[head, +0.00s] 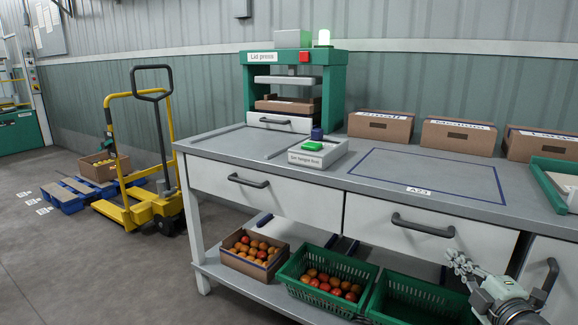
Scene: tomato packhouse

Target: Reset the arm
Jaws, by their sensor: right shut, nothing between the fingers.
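My right gripper (457,262) is at the lower right of the head view, with my right arm coming in from the bottom right corner. It is shut and empty. It is in front of the bench's drawer fronts, below the tabletop and near the right end of the middle drawer's handle (423,226). I cannot tell whether it touches the bench. My left gripper is not in view.
The grey bench (340,196) carries a green lid press (335,85), a small white tray (318,155) and several cardboard boxes (381,126). Below are a tomato box (244,269) and green crates (327,297). A yellow pallet truck (150,208) stands left. Floor at left front is clear.

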